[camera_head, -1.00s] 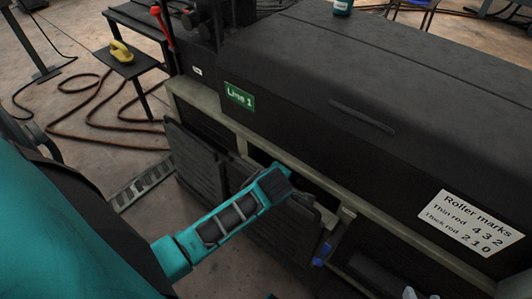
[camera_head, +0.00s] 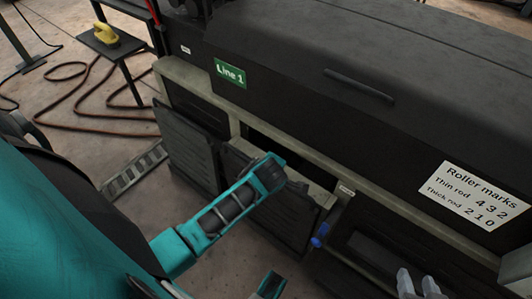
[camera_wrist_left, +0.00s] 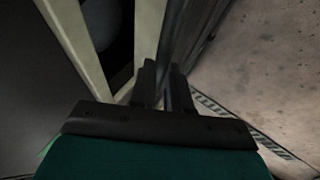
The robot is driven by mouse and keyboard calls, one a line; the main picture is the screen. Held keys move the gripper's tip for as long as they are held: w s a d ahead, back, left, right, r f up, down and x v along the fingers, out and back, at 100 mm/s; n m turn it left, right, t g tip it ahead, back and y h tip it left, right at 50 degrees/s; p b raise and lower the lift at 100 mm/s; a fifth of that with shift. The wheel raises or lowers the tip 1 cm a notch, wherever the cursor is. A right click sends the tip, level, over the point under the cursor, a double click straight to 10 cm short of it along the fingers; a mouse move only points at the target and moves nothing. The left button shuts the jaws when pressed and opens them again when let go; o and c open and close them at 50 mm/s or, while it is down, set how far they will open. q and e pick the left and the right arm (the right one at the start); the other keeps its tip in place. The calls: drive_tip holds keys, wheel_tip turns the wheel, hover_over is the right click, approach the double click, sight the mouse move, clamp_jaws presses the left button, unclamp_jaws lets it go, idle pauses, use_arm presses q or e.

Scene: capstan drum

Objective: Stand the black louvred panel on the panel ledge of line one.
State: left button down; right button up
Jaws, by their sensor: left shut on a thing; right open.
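The black louvred panel (camera_head: 290,217) is upright against the front of line one, just below a dark opening. My left gripper (camera_wrist_left: 163,66) is shut on the panel's upper edge, which shows edge-on between the fingers in the left wrist view. In the head view my left wrist hides those fingers. The machine carries a green Line 1 sign (camera_head: 230,73). The panel's lower edge and any ledge under it are not clear to see.
A second dark panel (camera_head: 188,148) stands at the left of the machine front. A pale rail (camera_head: 318,175) runs along the front. A blue handle (camera_head: 320,236) sticks out right of the held panel. A metal grating (camera_head: 135,172) lies on the floor at left; hoses lie farther back.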

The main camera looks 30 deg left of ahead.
use_arm(q)
drive_tip(key=shift+w+f+b, duration=0.15)
drive_tip(key=shift+f+b, duration=0.15)
drive_tip(key=shift+b, duration=0.05)
use_arm(e)
drive_tip(key=shift+f, duration=0.4)
idle(0.3)
